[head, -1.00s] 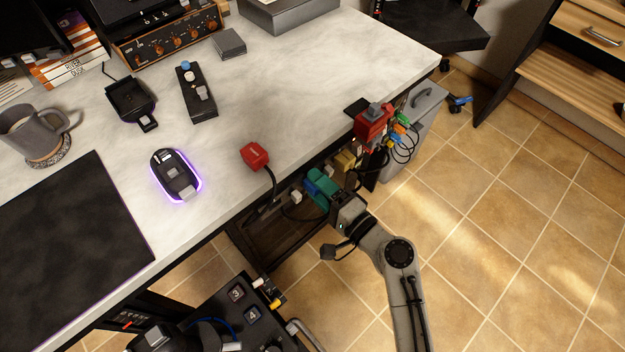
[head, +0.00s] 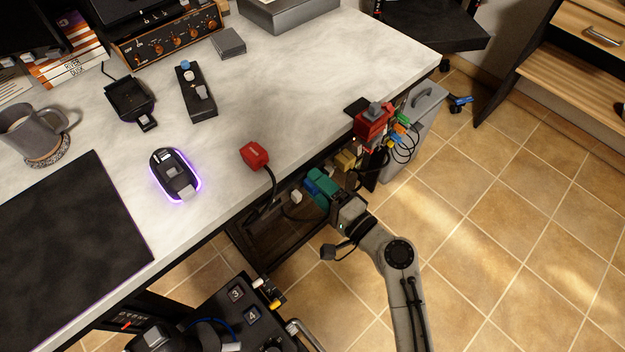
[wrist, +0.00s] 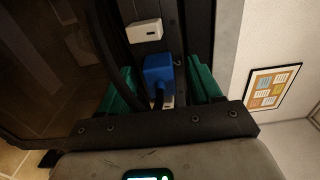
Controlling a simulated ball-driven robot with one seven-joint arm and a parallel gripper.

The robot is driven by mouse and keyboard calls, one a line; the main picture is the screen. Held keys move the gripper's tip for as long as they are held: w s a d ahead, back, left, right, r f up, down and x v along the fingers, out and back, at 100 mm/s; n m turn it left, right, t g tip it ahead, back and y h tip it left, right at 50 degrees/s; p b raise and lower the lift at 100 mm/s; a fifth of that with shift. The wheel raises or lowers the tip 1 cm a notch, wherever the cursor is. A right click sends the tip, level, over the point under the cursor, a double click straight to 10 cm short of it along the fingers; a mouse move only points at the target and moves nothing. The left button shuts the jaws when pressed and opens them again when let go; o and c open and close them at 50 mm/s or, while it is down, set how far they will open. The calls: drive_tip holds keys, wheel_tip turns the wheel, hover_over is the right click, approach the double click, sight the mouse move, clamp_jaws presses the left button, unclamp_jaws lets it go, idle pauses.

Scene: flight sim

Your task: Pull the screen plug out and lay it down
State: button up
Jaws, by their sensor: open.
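A blue plug (wrist: 158,75) sits in a dark socket strip (wrist: 202,30) under the desk edge, with a dark cable at its near end. My gripper (wrist: 163,72) is open, with one green finger on each side of the plug and a visible gap to each. In the head view my gripper (head: 322,190) reaches under the desk's front edge, and the blue plug (head: 311,186) shows beside its green fingers. A white plug (wrist: 145,31) sits beyond the blue one. I see no label telling which plug is the screen's.
A red plug (head: 254,155) with a black cable lies on the white desk (head: 290,80). A red box (head: 373,122) and several coloured cables are at the desk's right edge. A glowing mouse-like device (head: 175,174) lies on the desk. Tiled floor (head: 510,215) is clear at right.

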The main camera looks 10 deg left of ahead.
drive_tip(key=shift+c, duration=0.5)
clamp_jaws()
drive_tip(key=shift+v, duration=3)
drive_tip(key=shift+d, duration=0.1)
drive_tip(key=b+v, duration=0.1)
drive_tip(key=v, duration=0.9)
idle(0.3)
wheel_tip(320, 180, up, 20)
drive_tip(key=p, duration=1.7)
drive_tip(key=shift+f, duration=0.25)
